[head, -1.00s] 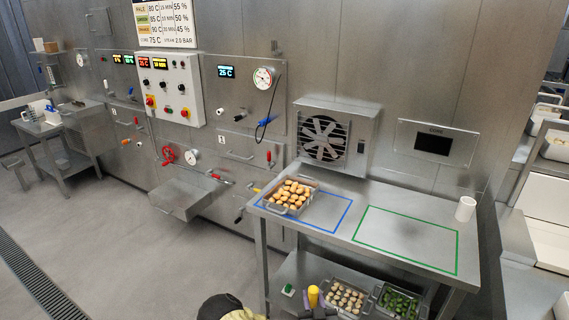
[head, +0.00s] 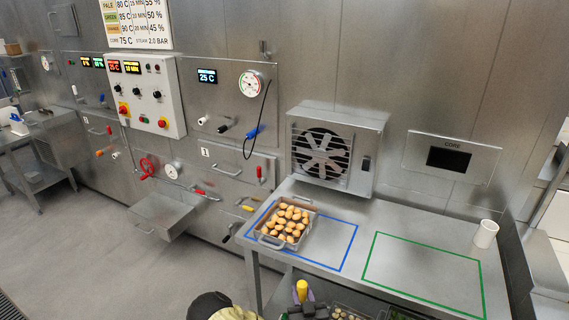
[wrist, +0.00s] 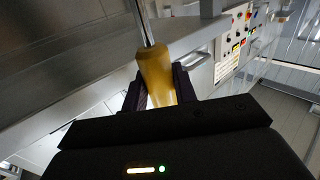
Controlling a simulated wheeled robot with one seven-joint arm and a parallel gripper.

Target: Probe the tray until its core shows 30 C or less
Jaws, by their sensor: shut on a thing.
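The tray (head: 269,242) of orange-brown filled pasta stands on the steel table, partly over the left side of the blue outline. My gripper (wrist: 161,92) is shut on the yellow handle (wrist: 154,75) of a tool with a thin metal shaft (wrist: 140,22). In the head view the yellow handle (head: 302,289) shows low, in front of the table's front edge, below and apart from the tray. The tool's tip is out of view. The CORE display (head: 449,159) on the wall is dark, with no reading visible.
A fan unit (head: 334,148) stands at the back of the table. A green outline (head: 423,275) on the right is empty, and a white cup (head: 485,234) stands at the far right. Trays sit on the lower shelf. A blue-handled probe (head: 253,132) hangs by the gauge.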

